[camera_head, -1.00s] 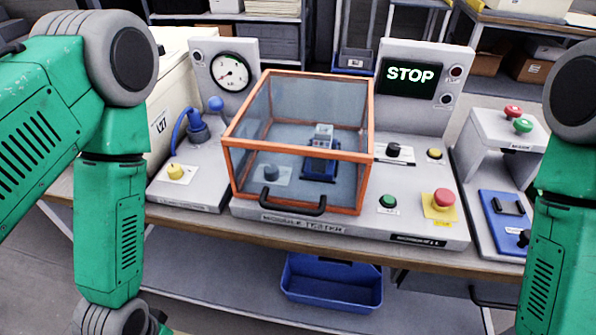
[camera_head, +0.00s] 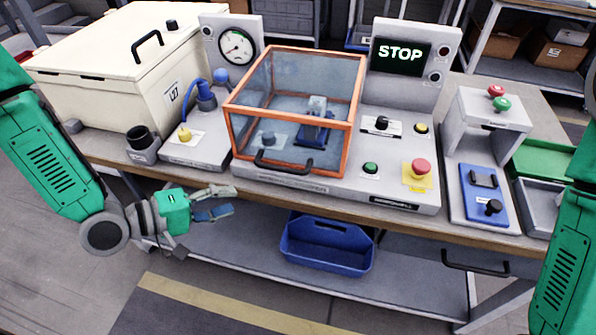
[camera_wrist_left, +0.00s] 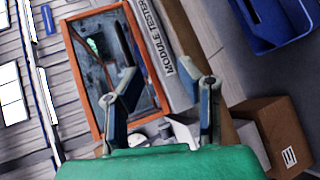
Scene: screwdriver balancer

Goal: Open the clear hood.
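The clear hood (camera_head: 293,95) is a see-through box with an orange frame, down over the grey module tester (camera_head: 290,181). Its black handle (camera_head: 283,166) runs along the lower front edge. A blue device (camera_head: 315,130) and a dark knob show inside. My left gripper (camera_head: 233,200) is open and empty, in front of the bench edge, left of and below the handle, not touching it. The left wrist view shows its two fingers (camera_wrist_left: 164,92) apart, with the orange-framed hood (camera_wrist_left: 96,72) beyond them. My right gripper is out of view; only its green arm shows at right.
A cream lidded box (camera_head: 110,70) and a black cup (camera_head: 140,140) stand left. A gauge (camera_head: 236,46) and a STOP display (camera_head: 402,57) stand behind. A red button (camera_head: 421,167) lies right of the hood. A blue bin (camera_head: 325,243) is on the lower shelf.

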